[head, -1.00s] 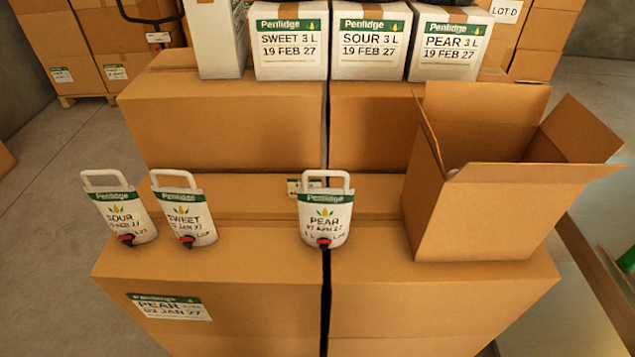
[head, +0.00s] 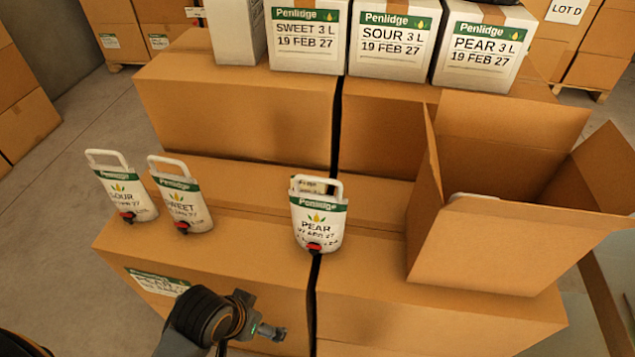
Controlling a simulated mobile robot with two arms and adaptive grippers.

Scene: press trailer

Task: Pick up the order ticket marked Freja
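No ticket with a readable name Freja shows. A small pale card or label (head: 311,186) shows partly through the handle of the white PEAR pouch (head: 318,218); its print is too small to read, and the pouch hides part of it. My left gripper (head: 265,330) appears low in the head view at the end of a dark wrist, in front of the near carton, well below the pouch. Its fingers are not clear, and I see nothing held. My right gripper is out of view.
SOUR (head: 126,193) and SWEET (head: 181,200) pouches stand left on the near cartons (head: 240,245). An open carton (head: 490,245) stands right. Labelled white boxes (head: 390,45) line the higher cartons behind. Carton top between SWEET and PEAR is clear.

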